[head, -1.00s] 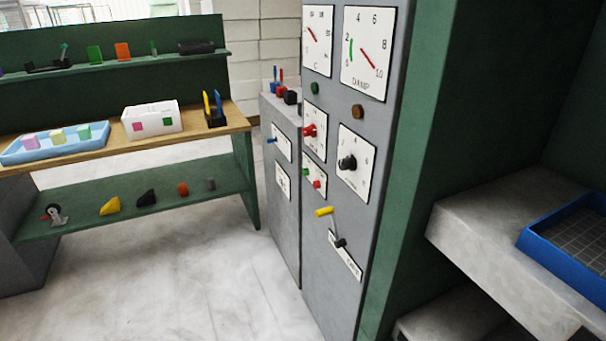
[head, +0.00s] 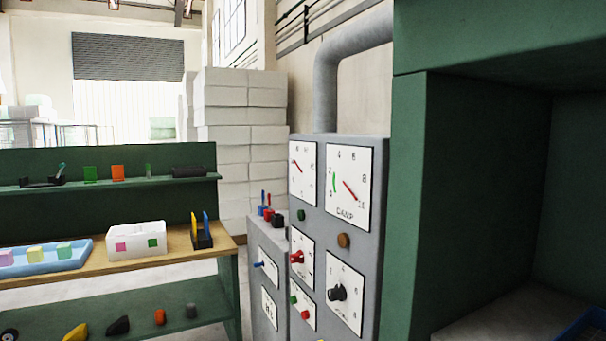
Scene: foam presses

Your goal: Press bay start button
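A grey control panel (head: 312,225) stands in the middle of the head view. It carries a green round button or lamp (head: 301,215) and a brown one (head: 343,240) below two gauges (head: 349,187). Below these are a red knob (head: 297,257), a black knob (head: 337,293) and a plate with a small green button (head: 293,299) and a small red button (head: 305,314). The labels are too small to tell which button is the bay start button. Neither of my grippers is in view.
A green press frame (head: 409,210) stands right of the panel, with a dark recess and a blue tray edge (head: 582,325) low inside. A green workbench with a wooden top (head: 95,270) stands at left, holding a blue tray, a white box and small blocks.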

